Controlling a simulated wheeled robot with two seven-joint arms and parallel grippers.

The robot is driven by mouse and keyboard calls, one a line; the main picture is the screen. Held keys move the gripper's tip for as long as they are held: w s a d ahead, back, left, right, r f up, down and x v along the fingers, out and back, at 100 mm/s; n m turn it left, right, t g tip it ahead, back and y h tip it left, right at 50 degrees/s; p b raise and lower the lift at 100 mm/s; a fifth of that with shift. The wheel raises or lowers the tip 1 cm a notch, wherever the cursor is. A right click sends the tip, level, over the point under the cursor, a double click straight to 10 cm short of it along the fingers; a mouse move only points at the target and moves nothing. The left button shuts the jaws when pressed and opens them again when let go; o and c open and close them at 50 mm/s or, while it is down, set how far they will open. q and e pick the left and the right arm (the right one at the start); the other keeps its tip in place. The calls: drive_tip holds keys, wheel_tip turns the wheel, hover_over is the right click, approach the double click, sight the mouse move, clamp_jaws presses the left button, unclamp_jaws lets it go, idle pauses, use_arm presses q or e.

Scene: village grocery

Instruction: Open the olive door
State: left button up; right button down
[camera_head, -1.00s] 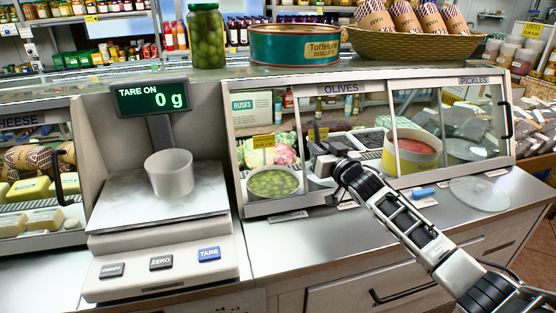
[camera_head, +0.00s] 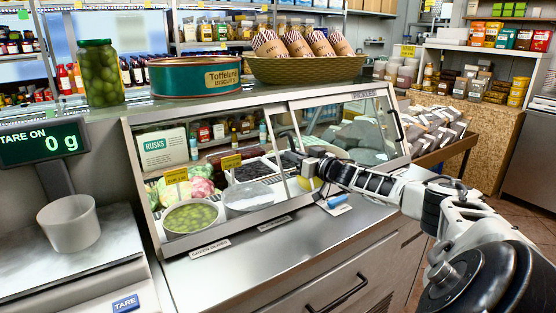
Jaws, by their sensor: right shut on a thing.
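The olive door (camera_head: 285,143) is a framed glass panel on the front of the slanted display case. It stands slid to the right, overlapping the pickles side, and the left bay is uncovered. A bowl of green olives (camera_head: 190,217), a pale bowl (camera_head: 245,197) and a dark tray (camera_head: 254,170) show in that bay. My right gripper (camera_head: 304,162) is shut at the door's left edge, on what seems to be its handle; the fingers hide the exact contact. My left gripper is not in view.
A scale (camera_head: 70,255) with a white cup (camera_head: 68,222) stands left of the case. An olive jar (camera_head: 100,73), a green tin (camera_head: 195,75) and a basket (camera_head: 305,69) stand on top. A blue-handled item (camera_head: 337,201) lies on the counter below my gripper.

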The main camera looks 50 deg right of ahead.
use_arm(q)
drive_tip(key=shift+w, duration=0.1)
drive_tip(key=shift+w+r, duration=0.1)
use_arm(e)
drive_tip(key=c, duration=1.5)
unclamp_jaws()
drive_tip(key=shift+o, duration=0.2)
drive_tip(key=shift+s+f, duration=0.1)
